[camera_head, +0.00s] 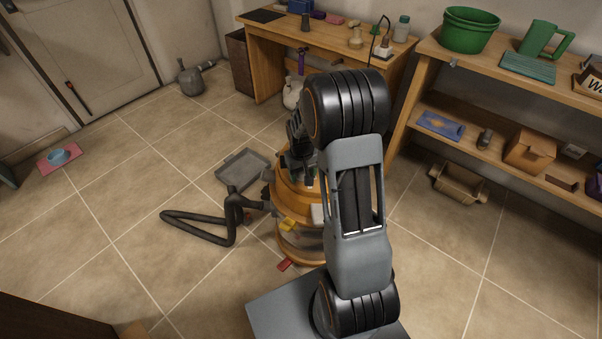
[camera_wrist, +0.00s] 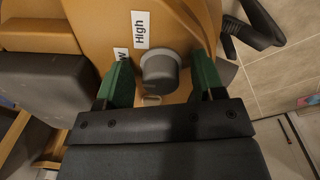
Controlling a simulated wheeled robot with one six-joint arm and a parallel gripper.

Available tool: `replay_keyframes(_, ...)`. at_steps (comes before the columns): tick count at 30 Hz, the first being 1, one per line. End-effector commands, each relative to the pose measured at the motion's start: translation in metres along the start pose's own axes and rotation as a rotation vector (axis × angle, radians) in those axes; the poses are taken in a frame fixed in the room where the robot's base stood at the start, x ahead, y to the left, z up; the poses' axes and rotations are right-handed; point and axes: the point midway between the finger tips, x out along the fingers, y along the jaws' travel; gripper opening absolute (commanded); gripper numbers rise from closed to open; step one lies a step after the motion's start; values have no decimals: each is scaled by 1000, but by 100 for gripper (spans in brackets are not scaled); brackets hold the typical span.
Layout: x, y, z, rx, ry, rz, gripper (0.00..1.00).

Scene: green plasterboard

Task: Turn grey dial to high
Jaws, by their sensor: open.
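The grey dial (camera_wrist: 160,72) sits on an orange-brown machine body (camera_wrist: 95,25), just ahead of my gripper (camera_wrist: 163,78) in the wrist view. My gripper is open, with one green-padded finger on each side of the dial. I cannot tell whether the fingers touch it. A white "High" label (camera_wrist: 140,30) is above and slightly left of the dial. A second label (camera_wrist: 121,55), partly hidden by the left finger, shows only a "w". In the head view the orange machine (camera_head: 283,190) stands on the floor, partly covered by my arm; the dial cannot be made out there.
A black hose (camera_head: 205,238) lies on the floor left of the machine. A grey tray (camera_head: 243,168) is behind it. A wooden desk (camera_head: 285,38) and a shelf (camera_head: 500,85) stand along the back and right. Open tiled floor lies to the left.

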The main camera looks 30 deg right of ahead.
Motion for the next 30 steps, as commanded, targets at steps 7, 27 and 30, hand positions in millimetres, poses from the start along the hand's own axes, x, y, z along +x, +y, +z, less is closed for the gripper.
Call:
replay_keyframes(7,0,0,0,0,0,0,51)
replay_keyframes(27,0,-1,0,38,-3,0,13)
replay_keyframes(30,-1,0,0,87,-4,0,13)
